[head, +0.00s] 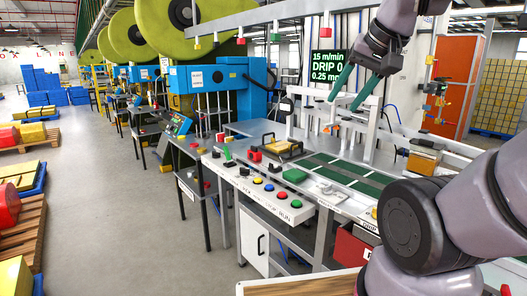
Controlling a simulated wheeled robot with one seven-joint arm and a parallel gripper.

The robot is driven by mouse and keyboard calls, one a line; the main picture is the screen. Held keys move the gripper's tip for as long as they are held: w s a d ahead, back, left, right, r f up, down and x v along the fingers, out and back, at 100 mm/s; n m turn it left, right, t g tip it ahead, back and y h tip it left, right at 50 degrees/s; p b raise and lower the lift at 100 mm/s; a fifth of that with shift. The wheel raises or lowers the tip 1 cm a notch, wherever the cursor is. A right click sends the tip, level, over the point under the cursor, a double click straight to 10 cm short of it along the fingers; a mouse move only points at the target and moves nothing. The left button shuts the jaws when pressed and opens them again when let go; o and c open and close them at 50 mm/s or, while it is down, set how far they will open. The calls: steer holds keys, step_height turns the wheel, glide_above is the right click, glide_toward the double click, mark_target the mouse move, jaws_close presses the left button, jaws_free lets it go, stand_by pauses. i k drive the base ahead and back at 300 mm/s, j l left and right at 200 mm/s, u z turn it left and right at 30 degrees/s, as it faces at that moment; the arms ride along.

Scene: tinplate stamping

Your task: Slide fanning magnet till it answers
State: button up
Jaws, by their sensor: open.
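My gripper (345,100) hangs over the back of the stamping bench (238,182), its two teal fingers apart and pointing down-left, with nothing seen between them. It is well above the bench top, in front of the white frame and the display. On the bench stand a yellow block with a dark handle (283,148), a small red block (255,156) and a green block (295,176). I cannot tell which piece is the fanning magnet; none is clearly marked as one. A dark green belt strip (335,172) runs along the bench. My arm hides the bench's right end.
A display (328,66) reads "15 m/min", "DRIP 0" and "0.25 m", cut off by my gripper. Coloured push buttons (269,188) line the bench's front edge. A white gantry frame (371,130) rises behind the belt. The grey floor (120,220) on the left is open.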

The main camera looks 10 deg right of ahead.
mark_target(253, 154)
steer(key=u, duration=0.1)
steer(key=i+j+u, duration=0.15)
steer(key=i+j, duration=0.15)
steer(key=i+j+u, duration=0.15)
steer(key=i, duration=0.4)
steer(key=j, duration=0.1)
